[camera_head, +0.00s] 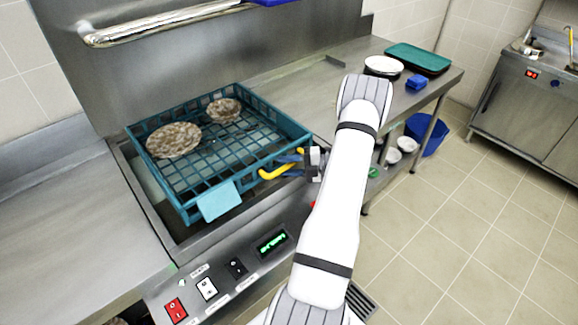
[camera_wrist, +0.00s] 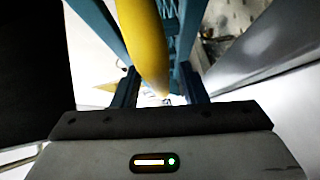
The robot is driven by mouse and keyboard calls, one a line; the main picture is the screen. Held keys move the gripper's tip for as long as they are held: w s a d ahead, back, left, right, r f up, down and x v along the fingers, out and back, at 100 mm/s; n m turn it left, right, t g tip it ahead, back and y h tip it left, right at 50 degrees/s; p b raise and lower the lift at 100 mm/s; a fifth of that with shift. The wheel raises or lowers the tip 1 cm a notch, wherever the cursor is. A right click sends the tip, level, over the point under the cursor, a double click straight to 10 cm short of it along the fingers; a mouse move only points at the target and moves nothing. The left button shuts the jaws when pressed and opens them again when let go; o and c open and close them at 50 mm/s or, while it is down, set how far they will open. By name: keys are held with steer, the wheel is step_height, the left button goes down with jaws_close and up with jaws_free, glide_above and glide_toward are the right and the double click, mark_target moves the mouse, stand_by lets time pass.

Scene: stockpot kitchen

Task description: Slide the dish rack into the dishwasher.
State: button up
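The teal dish rack (camera_head: 240,146) sits over the dishwasher's open basin, its front side reaching over the front edge. Two brown speckled plates, one larger (camera_head: 174,140) and one smaller (camera_head: 224,110), lie in it. A yellow handle (camera_head: 270,174) is on its front right side, and a light blue tag (camera_head: 219,201) hangs at the front. The dishwasher (camera_head: 220,262) has its hood (camera_head: 200,55) raised. My gripper (camera_head: 284,165) is at the yellow handle. In the wrist view the handle (camera_wrist: 146,45) runs between my open fingers (camera_wrist: 157,88), with gaps beside it.
A steel counter (camera_head: 60,215) is at left. Another (camera_head: 310,85) extends right, holding white dishes (camera_head: 384,66), a green tray (camera_head: 418,57) and a blue item (camera_head: 416,82). A blue bin (camera_head: 427,135) stands beneath its far end. The tiled floor (camera_head: 455,235) at right is clear.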

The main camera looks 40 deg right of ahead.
steer(key=b+v, duration=0.2)
steer(key=v, duration=0.5)
steer(key=shift+s+d, duration=0.25)
steer(key=shift+s, duration=0.05)
